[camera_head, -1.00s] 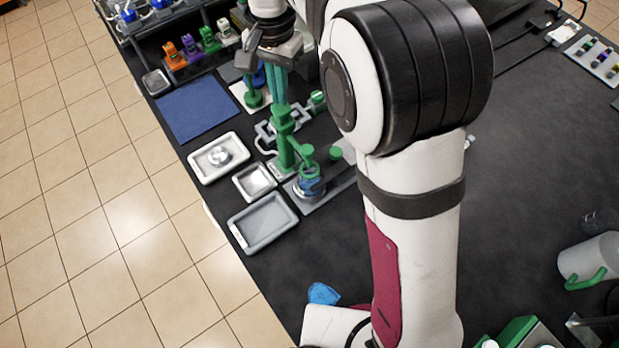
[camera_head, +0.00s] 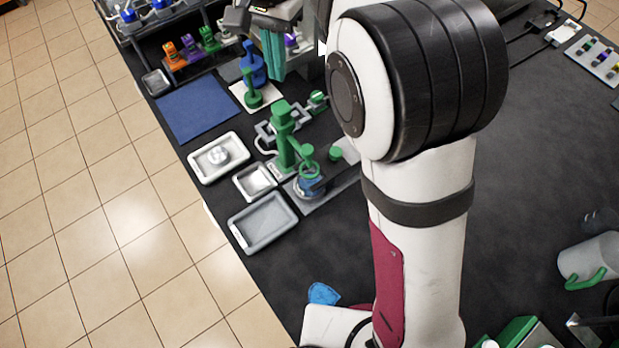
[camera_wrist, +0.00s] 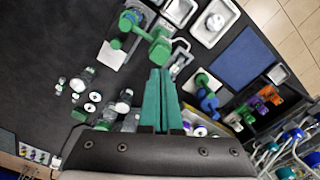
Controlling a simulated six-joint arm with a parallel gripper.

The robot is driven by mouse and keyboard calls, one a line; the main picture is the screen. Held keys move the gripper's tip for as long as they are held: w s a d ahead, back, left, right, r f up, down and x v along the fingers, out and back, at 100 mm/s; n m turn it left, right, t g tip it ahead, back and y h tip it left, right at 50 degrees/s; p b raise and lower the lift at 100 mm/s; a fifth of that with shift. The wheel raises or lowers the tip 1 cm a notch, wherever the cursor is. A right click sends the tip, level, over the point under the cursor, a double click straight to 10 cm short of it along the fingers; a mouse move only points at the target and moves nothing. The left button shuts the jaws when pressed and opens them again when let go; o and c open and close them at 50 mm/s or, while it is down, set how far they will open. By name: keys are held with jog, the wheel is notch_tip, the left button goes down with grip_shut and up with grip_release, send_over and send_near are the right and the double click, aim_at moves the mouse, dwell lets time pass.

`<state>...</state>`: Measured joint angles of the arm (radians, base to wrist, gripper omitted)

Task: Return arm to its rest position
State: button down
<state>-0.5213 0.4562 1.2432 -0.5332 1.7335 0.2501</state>
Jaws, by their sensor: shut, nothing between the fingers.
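My gripper (camera_head: 273,62) is at the top of the head view, above the back of the dark table (camera_head: 540,160). Its teal fingers are together with nothing between them. They also show closed in the wrist view (camera_wrist: 160,85), pointing down over the bench. Nothing in view marks a rest position. A blue item (camera_head: 252,66) and a green item (camera_head: 252,95) stand on a white pad just left of the fingers and apart from them. My arm covers much of the table's middle in the head view.
A green stand (camera_head: 284,135) rises in front of the fingers. Grey trays (camera_head: 262,222) and a blue mat (camera_head: 198,105) lie along the left edge. A rack of colored items (camera_head: 190,45) is at the back left.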

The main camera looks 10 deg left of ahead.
jog(key=shift+r, duration=0.25)
jog(key=s+d+m+y, duration=0.1)
jog(key=s+d, duration=1.2)
jog(key=d, duration=0.2)
jog(key=s+d+f, duration=0.1)
jog(key=s+f, duration=0.2)
jog(key=s, duration=0.3)
jog(key=s+d+f+m, duration=0.1)
jog(key=s+d+f, duration=0.1)
jog(key=s+f, duration=0.2)
jog(key=shift+s+d+m+y, duration=0.3)
jog(key=shift+s+y, duration=0.1)
jog(key=shift+s, duration=0.8)
jog(key=shift+f, duration=0.1)
